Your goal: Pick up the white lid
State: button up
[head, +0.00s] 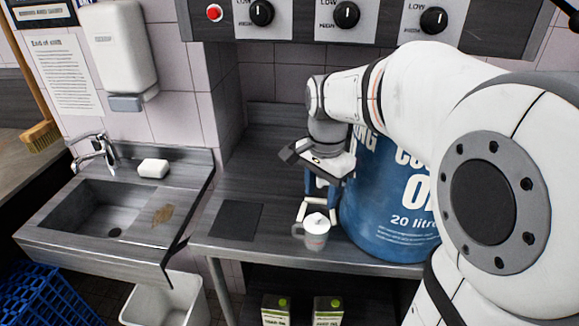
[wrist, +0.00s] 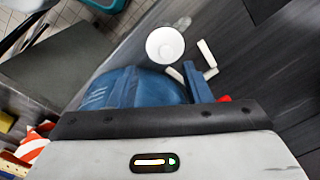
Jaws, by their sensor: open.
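The white lid (head: 316,220) sits on top of a small clear measuring jug (head: 315,240) near the front edge of the steel counter. In the wrist view the lid (wrist: 165,45) is a round white disc, and it hides most of what is below it. My gripper (head: 317,207) is open and points down just behind the lid, beside the blue drum. Its pale fingertips also show in the wrist view (wrist: 191,63), close to the lid but not around it. Nothing is between the fingers.
A large blue cooking oil drum (head: 385,215) stands close on the right of the jug. A dark mat (head: 236,220) lies on the counter to the left. A sink (head: 95,210) with soap (head: 153,168) is farther left. Control knobs (head: 347,15) are above. The counter behind the mat is clear.

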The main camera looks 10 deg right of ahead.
aim_at(317, 215)
jog(key=shift+w+m, duration=0.5)
jog(key=shift+w, duration=0.05)
jog(key=shift+w+f, duration=0.15)
notch_tip(317, 215, down, 7)
jog(key=shift+f+p, duration=0.15)
jog(key=shift+p, duration=0.2)
grip_shut()
